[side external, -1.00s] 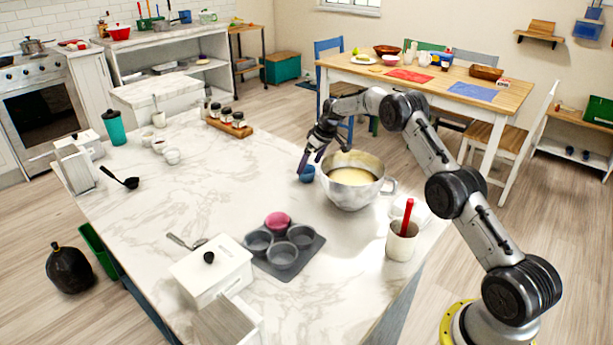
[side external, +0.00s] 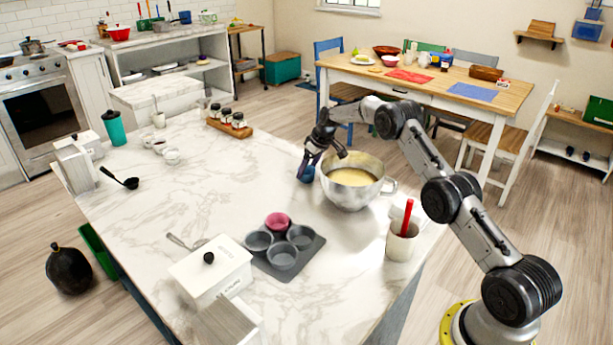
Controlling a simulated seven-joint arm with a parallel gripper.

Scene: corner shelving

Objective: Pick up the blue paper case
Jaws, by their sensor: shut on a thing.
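The blue paper case (side external: 306,175) is a small blue cup beside the left rim of the steel mixing bowl. My gripper (side external: 307,168) is above the marble counter, shut on the blue paper case with its fingers pointing down. The fingers hide part of the case. The gap between the case and the counter is too small to judge exactly.
The steel bowl (side external: 352,186) of pale batter stands just right of my gripper. A grey muffin tin (side external: 314,246) with a pink case (side external: 277,221) in one cup sits nearer the camera. A white box (side external: 212,272) and a cup with a red-handled tool (side external: 401,243) stand nearby. The counter's left-middle (side external: 200,205) is clear.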

